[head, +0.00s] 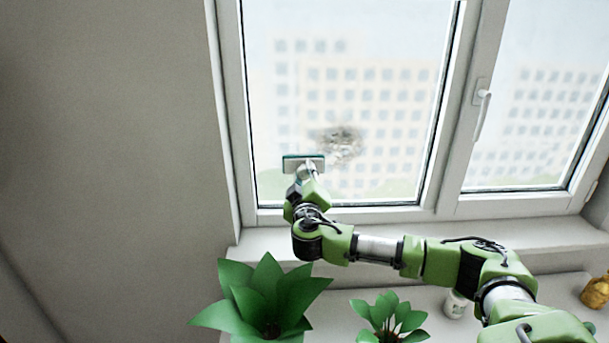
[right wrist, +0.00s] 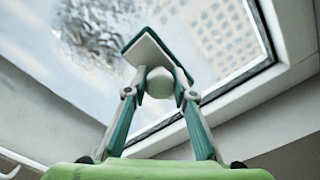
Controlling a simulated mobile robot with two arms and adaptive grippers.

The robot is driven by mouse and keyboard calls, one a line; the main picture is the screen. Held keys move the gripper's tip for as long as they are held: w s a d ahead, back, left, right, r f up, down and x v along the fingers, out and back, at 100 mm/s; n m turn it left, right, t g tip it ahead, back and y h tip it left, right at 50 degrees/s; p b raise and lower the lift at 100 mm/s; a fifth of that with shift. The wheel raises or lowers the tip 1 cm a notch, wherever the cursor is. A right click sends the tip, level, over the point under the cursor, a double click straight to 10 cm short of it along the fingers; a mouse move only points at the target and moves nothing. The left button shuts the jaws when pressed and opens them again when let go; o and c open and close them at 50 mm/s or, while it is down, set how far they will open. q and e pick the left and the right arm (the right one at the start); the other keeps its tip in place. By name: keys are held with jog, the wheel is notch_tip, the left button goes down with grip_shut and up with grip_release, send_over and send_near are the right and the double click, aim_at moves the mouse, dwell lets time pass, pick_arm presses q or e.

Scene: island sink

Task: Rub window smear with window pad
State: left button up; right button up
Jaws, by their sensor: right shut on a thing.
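The window smear (head: 341,143) is a grey-brown smudge on the left window pane. It also shows large at the top left of the right wrist view (right wrist: 98,30). The window pad (head: 303,158) is a flat plate with a teal edge and a pale back. In the head view it is left of and slightly below the smear. My right gripper (right wrist: 158,88) is shut on the pad's round pale grip, with the pad (right wrist: 146,50) beyond the fingertips. I cannot tell whether the pad touches the glass. My left gripper is not in view.
The window frame (head: 232,120) edges the pane close to the pad's left. A window handle (head: 482,112) is on the middle post. Below the sill stand a large leafy plant (head: 265,298), a smaller plant (head: 388,315) and a white jar (head: 455,304). A golden object (head: 596,291) is far right.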

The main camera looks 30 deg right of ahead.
jog(key=shift+w, duration=0.1)
jog(key=shift+b+x, duration=0.55)
jog(key=shift+x, duration=0.3)
jog(key=shift+d, duration=0.1)
